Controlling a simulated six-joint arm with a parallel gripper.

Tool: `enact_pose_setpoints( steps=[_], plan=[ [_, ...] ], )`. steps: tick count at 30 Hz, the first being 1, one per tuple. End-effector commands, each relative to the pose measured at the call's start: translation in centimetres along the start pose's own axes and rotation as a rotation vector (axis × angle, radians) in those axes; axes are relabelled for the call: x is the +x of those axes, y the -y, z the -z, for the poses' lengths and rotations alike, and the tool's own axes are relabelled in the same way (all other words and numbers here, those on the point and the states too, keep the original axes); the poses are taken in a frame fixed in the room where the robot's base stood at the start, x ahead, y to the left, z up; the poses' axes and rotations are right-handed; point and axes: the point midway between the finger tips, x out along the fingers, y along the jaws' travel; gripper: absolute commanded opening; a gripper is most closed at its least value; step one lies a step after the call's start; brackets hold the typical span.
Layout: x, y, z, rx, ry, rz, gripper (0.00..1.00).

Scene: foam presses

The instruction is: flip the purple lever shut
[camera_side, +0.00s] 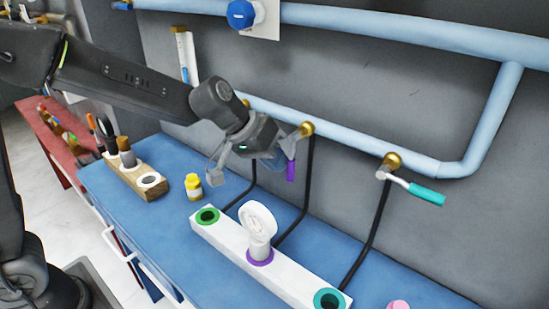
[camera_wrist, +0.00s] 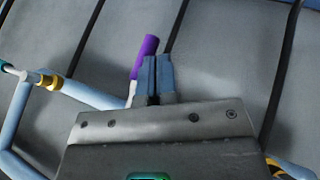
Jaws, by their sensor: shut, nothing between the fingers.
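The purple lever (camera_side: 291,171) hangs down from a brass valve (camera_side: 306,129) on the lower light-blue pipe in the side view. In the wrist view its purple grip (camera_wrist: 145,55) is just left of my fingertips, with a short pale stem below it. My gripper (camera_side: 277,162) is beside the lever, on its left in the side view. In the wrist view my gripper (camera_wrist: 158,62) has its two blue-grey fingers together, with nothing between them. The fingers are close to the purple grip; I cannot tell whether they touch it.
A teal lever (camera_side: 427,194) sticks out rightward from another brass valve. A white rack (camera_side: 226,239) on the blue bench (camera_side: 168,219) holds a white gauge (camera_side: 259,222) in a purple ring. A yellow bottle (camera_side: 193,187) and wooden block (camera_side: 154,188) stand left. Black hoses hang below the pipe.

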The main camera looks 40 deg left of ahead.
Motion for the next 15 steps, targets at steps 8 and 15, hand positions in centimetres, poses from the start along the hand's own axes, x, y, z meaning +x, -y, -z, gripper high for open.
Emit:
enact_pose_setpoints(
  steps=[8, 15],
  plan=[
    [0.2, -0.17, -0.1, 0.0, 0.0, 0.0, 0.0],
    [0.39, -0.35, -0.2, 0.0, 0.001, -0.001, 0.0]
  ],
)
